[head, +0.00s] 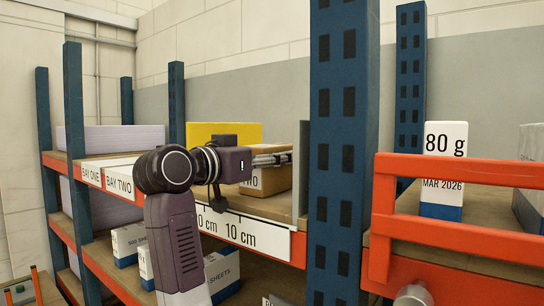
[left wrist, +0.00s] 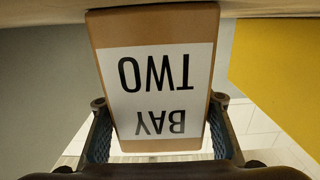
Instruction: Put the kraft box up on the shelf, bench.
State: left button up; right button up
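The kraft box (head: 272,180) is a brown carton with a white label, upright at the shelf level, behind the white-edged front beam. My left gripper (head: 272,155) reaches in from the left across the upper part of the box. In the left wrist view the kraft box (left wrist: 160,28) shows its "BAY TWO" label upside down, between the two fingers of my left gripper (left wrist: 160,115). The fingertips seem to touch both sides. Its lower edge meets or nearly meets the brown shelf board (left wrist: 265,8). My right gripper does not show.
A blue upright (head: 340,150) stands close to the right of the box. A yellow panel or bin (head: 222,132) is behind to the left; it also fills the right of the left wrist view (left wrist: 280,80). Cartons (head: 222,268) stand on the lower level. An orange rail (head: 450,240) guards the right bay.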

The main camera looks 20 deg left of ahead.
pick_arm(q)
jog(key=o, duration=0.3)
jog(key=shift+r, duration=0.1)
jog(key=shift+s+a, duration=0.1)
jog(key=shift+s, duration=0.2)
jog(key=b+v, duration=0.6)
jog(key=v, duration=0.4)
jog(key=shift+s+a+b, duration=0.1)
jog(key=shift+b, duration=0.25)
jog(key=shift+s+a, duration=0.15)
jog(key=shift+s, duration=0.45)
